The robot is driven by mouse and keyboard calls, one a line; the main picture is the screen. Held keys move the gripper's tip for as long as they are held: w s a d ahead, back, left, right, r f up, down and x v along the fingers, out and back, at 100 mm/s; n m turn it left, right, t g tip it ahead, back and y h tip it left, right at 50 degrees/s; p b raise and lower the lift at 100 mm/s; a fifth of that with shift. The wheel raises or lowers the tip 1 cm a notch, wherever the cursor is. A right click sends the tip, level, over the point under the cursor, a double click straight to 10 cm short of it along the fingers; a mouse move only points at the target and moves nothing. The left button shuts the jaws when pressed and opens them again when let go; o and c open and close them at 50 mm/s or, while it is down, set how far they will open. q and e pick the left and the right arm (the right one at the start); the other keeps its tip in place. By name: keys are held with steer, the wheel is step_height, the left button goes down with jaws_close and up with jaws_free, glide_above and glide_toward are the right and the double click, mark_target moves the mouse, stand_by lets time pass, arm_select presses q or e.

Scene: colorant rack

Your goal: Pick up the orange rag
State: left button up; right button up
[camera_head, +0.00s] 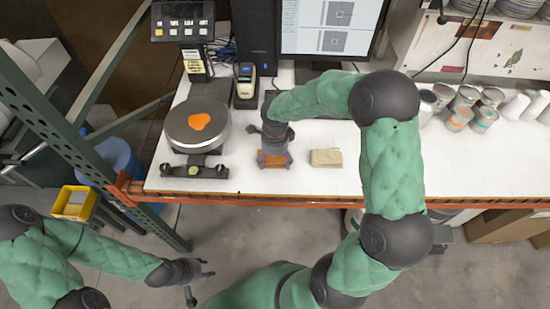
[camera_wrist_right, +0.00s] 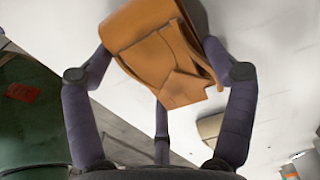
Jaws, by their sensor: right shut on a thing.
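The orange rag (camera_wrist_right: 163,50) is a folded orange-brown cloth in the right wrist view, between the fingers of my right gripper (camera_wrist_right: 160,65). In the head view the rag (camera_head: 272,161) shows just below my right gripper (camera_head: 274,153), near the front edge of the white table. My right gripper is shut on the rag. I cannot tell whether the rag still touches the table. My left gripper (camera_head: 196,272) hangs low at the left, away from the table, and its fingers look spread with nothing between them.
A tan folded cloth (camera_head: 326,158) lies right of the rag. A round scale (camera_head: 180,124) with an orange blob stands to the left. Cans (camera_head: 465,98) sit at the right. A monitor (camera_head: 328,28) stands behind. The orange front beam (camera_head: 350,200) edges the table.

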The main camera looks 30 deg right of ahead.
mark_target(275, 159)
steer(key=shift+r, duration=0.6)
step_height(275, 159, up, 2)
steer(key=shift+r+p, duration=0.2)
steer(key=shift+p, duration=0.1)
steer(key=s+a+r, duration=0.3)
steer(key=a+r, duration=0.1)
steer(key=a, duration=0.2)
steer(key=s+a+r+p, duration=0.1)
steer(key=s+a+r, duration=0.2)
steer(key=a+r, duration=0.2)
steer(key=shift+s+a+r+p, duration=0.2)
steer(key=shift+s+a+p, duration=0.1)
steer(key=shift+a, duration=0.4)
steer(key=shift+o, duration=1.1)
steer(key=shift+c, duration=0.9)
